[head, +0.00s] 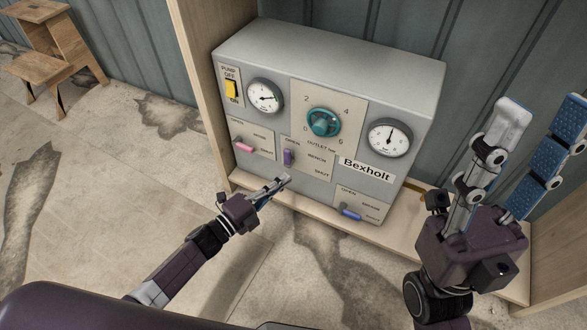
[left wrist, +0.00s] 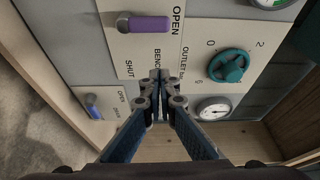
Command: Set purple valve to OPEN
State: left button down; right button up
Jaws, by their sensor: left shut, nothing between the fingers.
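The purple valve (head: 288,157) is a small lever on the grey panel, upright in the head view. In the left wrist view the purple valve (left wrist: 148,24) has its grey end at the left, and its purple end lies close to the word OPEN. BENCH and SHUT are printed beside it. My left gripper (head: 285,179) is shut and empty, just below the lever in the head view. Its fingertips (left wrist: 158,76) show over the BENCH label in the wrist view, apart from the lever. My right gripper (head: 543,106) is open and empty, to the right of the panel.
The panel box (head: 340,50) also bears a pink lever (head: 244,145), a blue lever (head: 350,212), a teal knob (head: 323,122), a yellow switch (head: 231,89) and two gauges. A wooden frame surrounds it. A wooden step stool (head: 45,50) stands far left. The floor at left is clear.

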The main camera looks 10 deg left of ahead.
pick_arm(q)
jog(key=shift+v, duration=1.4)
